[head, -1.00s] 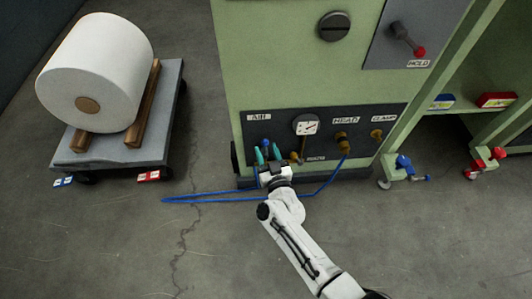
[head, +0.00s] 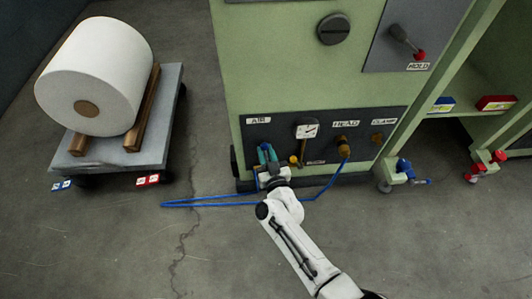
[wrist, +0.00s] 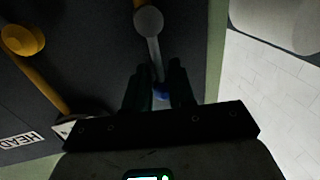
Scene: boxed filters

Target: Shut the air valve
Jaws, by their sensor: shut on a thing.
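The air valve is on the dark lower panel (head: 375,125) of the green machine, under the AIR label (head: 258,121). In the wrist view my gripper (wrist: 161,88) has one dark finger on each side of the tip. In the head view my fingers mostly hide the valve.
A white dial gauge (head: 307,131) and brass fittings sit just right of my gripper. A blue hose (head: 230,200) lies on the floor and rises to the HEAD fitting (head: 343,148). A cart (head: 174,105) with a white roll stands left. Open floor lies in front.

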